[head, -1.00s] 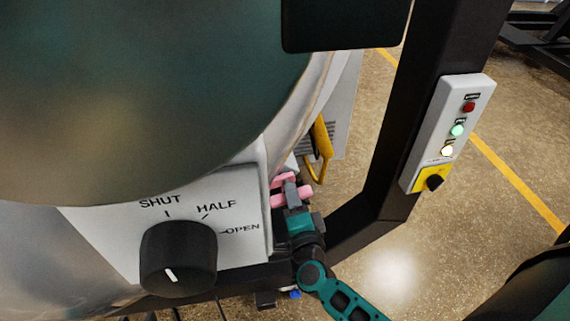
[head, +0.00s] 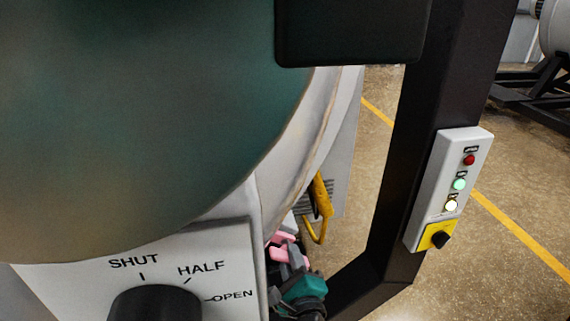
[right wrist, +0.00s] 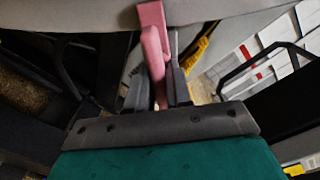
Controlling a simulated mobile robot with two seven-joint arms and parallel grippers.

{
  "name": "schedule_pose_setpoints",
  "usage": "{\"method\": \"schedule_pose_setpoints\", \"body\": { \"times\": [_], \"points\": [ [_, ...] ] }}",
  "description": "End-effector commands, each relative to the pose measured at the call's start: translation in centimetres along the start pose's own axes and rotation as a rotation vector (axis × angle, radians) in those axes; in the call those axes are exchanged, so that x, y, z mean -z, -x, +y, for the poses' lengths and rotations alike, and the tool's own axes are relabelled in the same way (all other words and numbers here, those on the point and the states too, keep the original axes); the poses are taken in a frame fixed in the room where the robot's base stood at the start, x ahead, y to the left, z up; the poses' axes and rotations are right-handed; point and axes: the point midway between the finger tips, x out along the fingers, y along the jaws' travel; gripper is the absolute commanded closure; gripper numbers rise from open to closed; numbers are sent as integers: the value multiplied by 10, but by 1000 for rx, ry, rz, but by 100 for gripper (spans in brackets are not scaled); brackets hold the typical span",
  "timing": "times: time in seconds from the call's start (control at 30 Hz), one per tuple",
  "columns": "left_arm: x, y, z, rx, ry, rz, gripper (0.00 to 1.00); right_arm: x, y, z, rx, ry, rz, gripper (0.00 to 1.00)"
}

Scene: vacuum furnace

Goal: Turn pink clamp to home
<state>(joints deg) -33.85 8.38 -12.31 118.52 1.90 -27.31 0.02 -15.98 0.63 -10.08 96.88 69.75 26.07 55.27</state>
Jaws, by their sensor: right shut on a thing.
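The pink clamp (head: 283,246) is low in the head view, on the side of the furnace just right of the white dial plate. It also shows in the right wrist view (right wrist: 152,42) as a pink bar running down from the pale furnace rim between my fingers. My right gripper (head: 292,262) is shut on the pink clamp; its two dark fingers (right wrist: 158,85) lie on either side of the bar. Part of the clamp is hidden by the fingers. My left gripper is not in view.
A black knob (head: 155,304) sits on the plate marked SHUT, HALF, OPEN. A yellow handle (head: 320,205) is behind the clamp. A dark post (head: 405,160) with a button box (head: 449,190) stands to the right. A black panel (head: 350,30) hangs above.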

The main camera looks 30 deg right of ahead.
Motion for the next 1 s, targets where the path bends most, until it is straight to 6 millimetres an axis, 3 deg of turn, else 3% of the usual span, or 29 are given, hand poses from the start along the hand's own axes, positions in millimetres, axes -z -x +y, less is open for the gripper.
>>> {"method": "schedule_pose_setpoints", "body": {
  "times": [0.03,0.77,0.8,1.0],
  "points": [
    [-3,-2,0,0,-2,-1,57,-7,-2,-2,8,-26,-16,100],
    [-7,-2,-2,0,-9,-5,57,-6,-2,-4,11,-106,-14,100],
    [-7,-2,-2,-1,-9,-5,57,-6,-2,-4,11,-106,-14,77],
    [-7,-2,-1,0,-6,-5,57,-4,-2,-3,9,-103,-9,60]
  ]
}}
